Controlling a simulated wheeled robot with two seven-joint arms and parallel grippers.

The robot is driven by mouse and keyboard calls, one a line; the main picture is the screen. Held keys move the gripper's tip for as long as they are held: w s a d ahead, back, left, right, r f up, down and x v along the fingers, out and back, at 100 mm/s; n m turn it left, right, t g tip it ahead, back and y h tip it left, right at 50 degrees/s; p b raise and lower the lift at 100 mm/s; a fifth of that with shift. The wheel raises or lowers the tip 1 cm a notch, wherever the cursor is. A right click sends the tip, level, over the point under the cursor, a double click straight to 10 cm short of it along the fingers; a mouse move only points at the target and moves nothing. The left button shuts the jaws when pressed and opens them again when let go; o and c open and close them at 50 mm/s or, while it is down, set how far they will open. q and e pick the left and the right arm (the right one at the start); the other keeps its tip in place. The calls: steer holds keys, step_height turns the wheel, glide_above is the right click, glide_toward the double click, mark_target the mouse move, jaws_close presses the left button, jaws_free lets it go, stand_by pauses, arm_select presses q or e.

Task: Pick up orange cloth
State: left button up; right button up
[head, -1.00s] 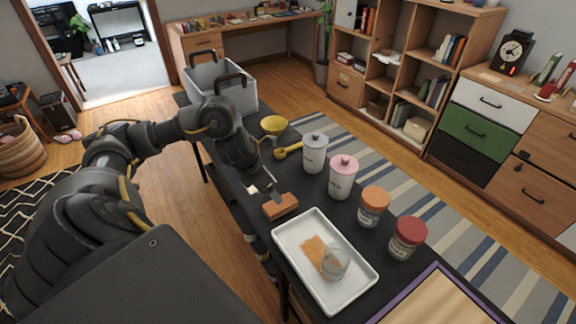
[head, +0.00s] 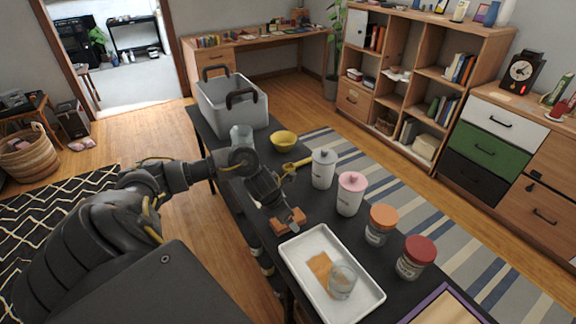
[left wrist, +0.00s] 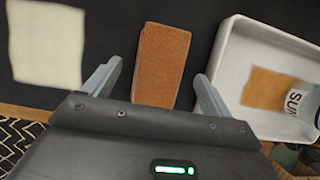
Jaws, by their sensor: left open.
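In the head view the gripper (head: 291,219) hangs over the block; contact cannot be told. My right gripper is not in view.
A pale square cloth (left wrist: 45,45) lies left of the block. Beyond the tray stand a white canister (head: 323,170), a pink-lidded canister (head: 350,195) and two jars (head: 381,225). A yellow bowl (head: 284,140) and a grey bin (head: 230,108) stand farther back.

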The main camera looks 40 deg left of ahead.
arm_select(q)
steer(key=shift+w+f, duration=0.2)
steer(key=shift+f, duration=0.35)
steer(key=shift+f+b, duration=0.2)
steer(key=shift+b, duration=0.15)
stand_by(0.3)
steer(key=c, duration=1.1)
steer(key=shift+o, duration=0.2)
